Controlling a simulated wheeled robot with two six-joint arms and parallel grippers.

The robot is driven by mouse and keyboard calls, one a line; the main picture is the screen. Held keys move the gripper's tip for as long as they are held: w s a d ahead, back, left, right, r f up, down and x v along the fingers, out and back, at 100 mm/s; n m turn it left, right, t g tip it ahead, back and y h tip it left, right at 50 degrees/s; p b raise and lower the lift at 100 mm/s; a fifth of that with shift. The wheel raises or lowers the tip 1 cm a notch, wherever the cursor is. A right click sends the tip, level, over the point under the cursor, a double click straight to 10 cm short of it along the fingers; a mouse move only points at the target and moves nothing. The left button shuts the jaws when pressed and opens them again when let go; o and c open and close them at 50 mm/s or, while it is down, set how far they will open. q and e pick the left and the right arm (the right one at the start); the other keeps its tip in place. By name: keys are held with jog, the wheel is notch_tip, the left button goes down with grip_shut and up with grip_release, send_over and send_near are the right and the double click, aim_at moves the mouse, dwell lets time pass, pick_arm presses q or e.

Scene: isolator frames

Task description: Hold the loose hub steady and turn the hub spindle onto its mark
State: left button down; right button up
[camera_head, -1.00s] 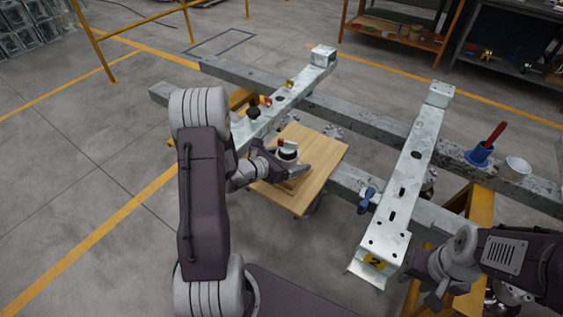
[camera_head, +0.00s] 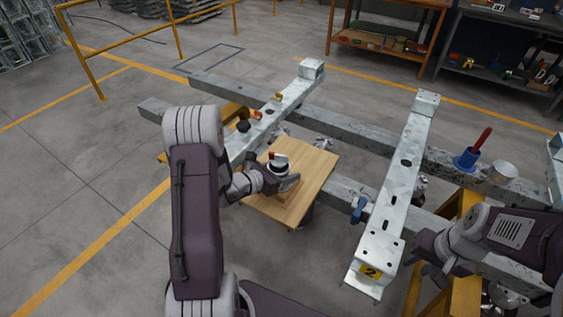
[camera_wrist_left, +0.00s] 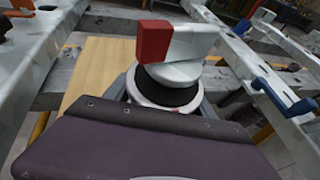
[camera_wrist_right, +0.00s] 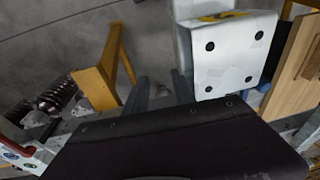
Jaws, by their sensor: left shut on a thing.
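The hub (camera_head: 278,172) stands on a wooden board (camera_head: 318,165) between the two galvanised cross beams. It has a pale round body with a black ring. On top sits the spindle (camera_wrist_left: 190,42), a white bar with one red end, pointing left in the left wrist view. My left gripper (camera_head: 284,184) is low at the hub, its fingers around the hub body and shut on it; the wrist housing hides part of the grip in the left wrist view. My right gripper (camera_head: 428,268) is beside the near end of the right cross beam, away from the hub; its fingertips are partly hidden.
The right cross beam (camera_head: 398,190) with a yellow "2" label lies between my right gripper and the board. A blue clamp (camera_head: 359,209) sits on its left side.

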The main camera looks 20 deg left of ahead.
jog(key=w+a+r+m+t+y, duration=0.1)
jog(key=w+a+r+m+y, duration=0.25)
jog(key=w, duration=0.45)
jog(key=w+a+r+m+y, duration=0.2)
jog(key=w+a+r+m, duration=0.25)
jog(key=w, duration=0.25)
jog(key=m+g+y, duration=0.4)
jog(key=m+y, duration=0.3)
send_near(279, 154)
jog(key=x, duration=1)
jog(key=shift+f, duration=0.2)
jog(key=shift+c, duration=0.3)
jog(key=shift+g, duration=0.3)
grip_shut()
